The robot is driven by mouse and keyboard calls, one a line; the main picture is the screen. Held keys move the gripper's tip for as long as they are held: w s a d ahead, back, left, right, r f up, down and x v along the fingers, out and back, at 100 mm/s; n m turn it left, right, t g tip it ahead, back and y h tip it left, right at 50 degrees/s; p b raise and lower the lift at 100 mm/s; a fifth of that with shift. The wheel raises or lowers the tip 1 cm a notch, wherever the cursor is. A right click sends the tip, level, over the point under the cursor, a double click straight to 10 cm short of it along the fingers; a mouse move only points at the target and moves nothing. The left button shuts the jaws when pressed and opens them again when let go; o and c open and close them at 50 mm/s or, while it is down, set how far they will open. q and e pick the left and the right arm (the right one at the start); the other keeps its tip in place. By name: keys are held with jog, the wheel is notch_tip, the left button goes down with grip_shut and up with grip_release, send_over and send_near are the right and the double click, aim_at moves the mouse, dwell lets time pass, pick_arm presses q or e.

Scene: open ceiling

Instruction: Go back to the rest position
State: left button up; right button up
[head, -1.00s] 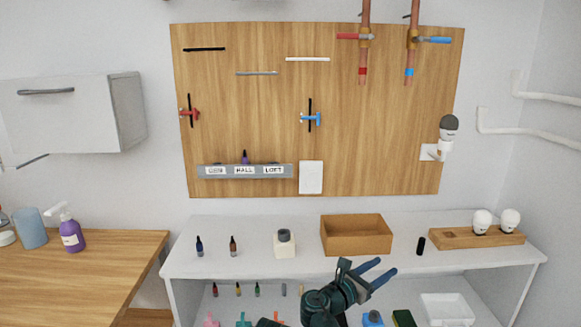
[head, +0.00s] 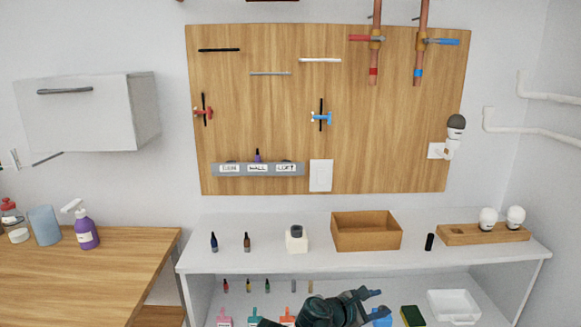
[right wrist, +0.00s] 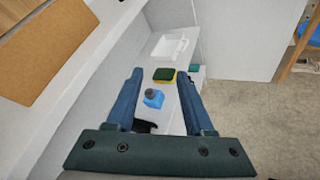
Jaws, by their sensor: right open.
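My right gripper (head: 376,302) is low in the head view, in front of the white shelf unit. In the right wrist view its two blue fingers (right wrist: 160,100) stand wide apart with nothing between them in grasp. Beyond the fingers, a blue bottle with a grey cap (right wrist: 153,97) and a green and yellow sponge (right wrist: 164,75) sit on the lower shelf. My left gripper is not in the head view.
The white shelf top (head: 290,262) carries small bottles, a wooden box (head: 366,232) and a bulb holder (head: 484,235). A wooden table (head: 90,275) stands at left. A white tray (head: 453,307) is on the lower shelf. A wooden board (head: 330,110) hangs behind.

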jog(key=s+a+f+m+g+y, duration=0.8)
jog(key=s+a+f+m+y, duration=0.3)
jog(key=s+a+f+m, duration=0.5)
notch_tip(320, 180, up, 15)
jog(key=n+p, duration=0.1)
jog(key=p, duration=1.2)
jog(key=shift+s+a+r+t, duration=0.2)
jog(key=shift+s+t, duration=0.05)
jog(key=shift+t, duration=0.05)
